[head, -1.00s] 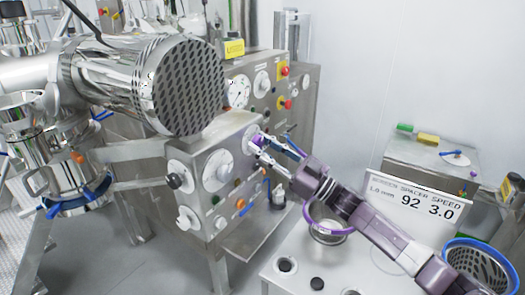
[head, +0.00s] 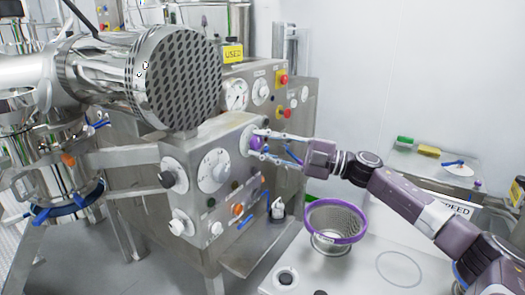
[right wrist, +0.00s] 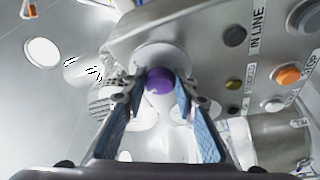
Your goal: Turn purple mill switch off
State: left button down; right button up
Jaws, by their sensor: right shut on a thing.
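The purple mill switch (head: 256,142) is a round knob on a white disc on the right face of the steel control box (head: 207,150). My right gripper (head: 262,146) reaches in from the right, with its fingers on either side of the knob. In the right wrist view the purple knob (right wrist: 159,80) sits between the two fingertips, and the gripper (right wrist: 158,90) is shut on it. The fingers partly cover the knob's sides. My left gripper is not in view.
A purple-rimmed sieve basket (head: 337,222) stands on the white bench (head: 390,270) below my right arm. A large perforated steel drum (head: 180,80) is at the upper left.

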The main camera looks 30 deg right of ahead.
jog(key=n+g, duration=0.1)
jog(key=n, duration=0.1)
jog(key=shift+r+n, duration=0.15)
jog(key=shift+n, duration=0.25)
jog(key=shift+n+g+h, duration=0.3)
jog(key=shift+n+h, duration=0.1)
jog(key=shift+n, duration=0.7)
jog(key=o, duration=1.2)
jog(key=shift+d, duration=0.1)
jog(key=shift+v, duration=5.95)
